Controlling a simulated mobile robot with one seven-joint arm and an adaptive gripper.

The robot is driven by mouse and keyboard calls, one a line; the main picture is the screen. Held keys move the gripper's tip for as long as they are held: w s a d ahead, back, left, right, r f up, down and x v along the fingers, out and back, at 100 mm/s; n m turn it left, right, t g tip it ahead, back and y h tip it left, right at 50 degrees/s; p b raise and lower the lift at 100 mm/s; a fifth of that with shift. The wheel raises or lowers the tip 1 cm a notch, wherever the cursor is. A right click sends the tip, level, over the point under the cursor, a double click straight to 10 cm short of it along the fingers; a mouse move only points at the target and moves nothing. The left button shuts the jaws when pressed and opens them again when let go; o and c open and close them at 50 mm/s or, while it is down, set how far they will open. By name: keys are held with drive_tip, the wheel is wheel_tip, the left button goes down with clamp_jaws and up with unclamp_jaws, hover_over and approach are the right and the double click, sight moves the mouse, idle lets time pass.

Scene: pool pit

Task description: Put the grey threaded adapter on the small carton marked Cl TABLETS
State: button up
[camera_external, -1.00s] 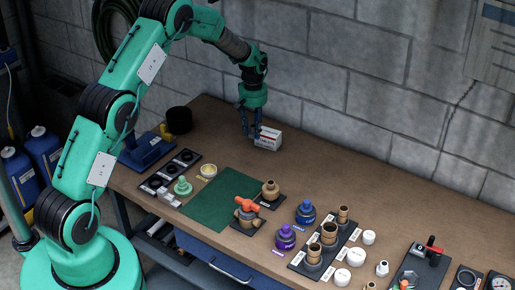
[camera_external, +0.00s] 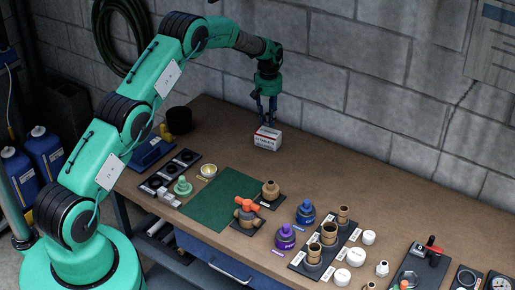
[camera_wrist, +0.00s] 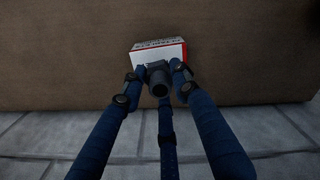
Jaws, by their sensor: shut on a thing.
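The small carton (camera_external: 267,138), white with red edges, stands near the back edge of the bench. It also shows in the wrist view (camera_wrist: 147,53), where its printing is too small to read surely. My gripper (camera_external: 267,118) points down just above the carton. In the wrist view my gripper (camera_wrist: 158,76) has its blue fingers closed around the dark grey threaded adapter (camera_wrist: 159,80). The adapter overlaps the carton's near side in that view. I cannot tell whether it touches the carton. In the external view the adapter is hidden or too small to make out.
A green mat (camera_external: 222,198) lies mid-bench. An orange-handled valve (camera_external: 247,212), a purple fitting (camera_external: 285,237) and a blue fitting (camera_external: 305,211) stand to the front right. A block wall (camera_external: 360,100) rises close behind the carton. Bare bench surrounds the carton.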

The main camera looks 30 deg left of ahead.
sight(268, 124)
idle(0.4)
drive_tip(key=shift+f, duration=1.75)
drive_tip(key=shift+f, duration=0.1)
drive_tip(key=o, duration=1.1)
wheel_tip(268, 124, up, 12)
drive_tip(key=shift+r, duration=0.1)
